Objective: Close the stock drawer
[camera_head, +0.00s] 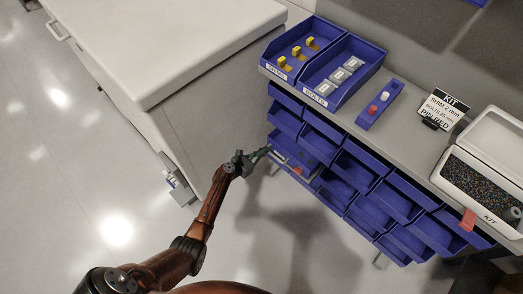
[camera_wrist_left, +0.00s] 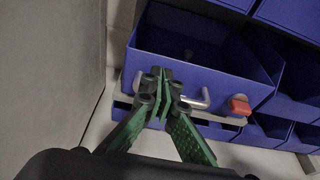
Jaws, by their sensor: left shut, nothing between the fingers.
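The stock drawer (camera_head: 309,178) is in the left part of the blue bin rack in the head view. My left gripper (camera_head: 267,150) is shut and empty. Its fingertips (camera_wrist_left: 162,76) overlap the drawer front beside the handle in the wrist view; I cannot tell whether they touch. My right gripper is not in view.
A white-topped cabinet (camera_head: 160,40) stands close to the left of my left arm. The floor before the rack is clear.

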